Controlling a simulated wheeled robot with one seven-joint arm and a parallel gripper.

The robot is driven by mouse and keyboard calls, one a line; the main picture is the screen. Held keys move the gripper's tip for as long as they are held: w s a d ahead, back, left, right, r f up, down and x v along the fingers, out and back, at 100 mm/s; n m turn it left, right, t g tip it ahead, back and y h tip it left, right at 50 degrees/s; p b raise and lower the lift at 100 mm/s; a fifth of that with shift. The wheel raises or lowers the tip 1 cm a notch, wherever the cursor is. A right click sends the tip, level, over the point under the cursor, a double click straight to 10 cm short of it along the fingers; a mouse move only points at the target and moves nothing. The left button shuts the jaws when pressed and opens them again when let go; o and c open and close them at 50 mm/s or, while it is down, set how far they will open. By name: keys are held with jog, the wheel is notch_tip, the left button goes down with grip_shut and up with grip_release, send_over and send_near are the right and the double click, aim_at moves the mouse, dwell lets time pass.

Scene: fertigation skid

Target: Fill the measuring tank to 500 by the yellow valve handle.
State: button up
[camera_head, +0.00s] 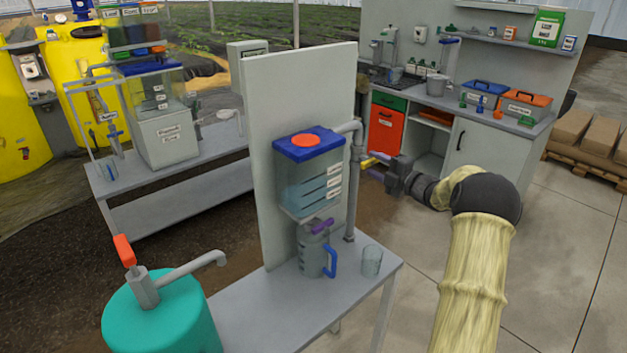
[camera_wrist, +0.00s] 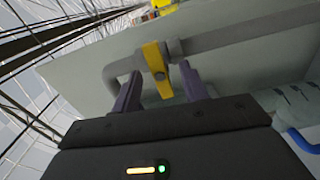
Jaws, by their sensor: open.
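The measuring tank (camera_head: 300,194) is clear with a blue lid and orange cap, mounted on a grey panel. Its side bears several marks and small labels, too small to read; I cannot tell the water level. The yellow valve handle (camera_head: 370,161) sits on the grey pipe right of the tank. My gripper (camera_head: 379,172) is at the handle. In the wrist view the yellow handle (camera_wrist: 157,70) lies between the two dark fingers of my open gripper (camera_wrist: 160,84), with a gap visible at least on the left. Whether the right finger touches it I cannot tell.
Below the tank are a purple handle (camera_head: 322,225), a jug (camera_head: 313,254) with a blue grip, and a glass (camera_head: 372,261) on the grey bench (camera_head: 280,310). A teal drum (camera_head: 160,320) with a pump stands at front left. Open floor (camera_head: 560,260) lies at right.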

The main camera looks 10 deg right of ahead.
jog(key=shift+b+v, duration=0.75)
jog(key=shift+v, duration=1.55)
jog(key=shift+f, duration=0.1)
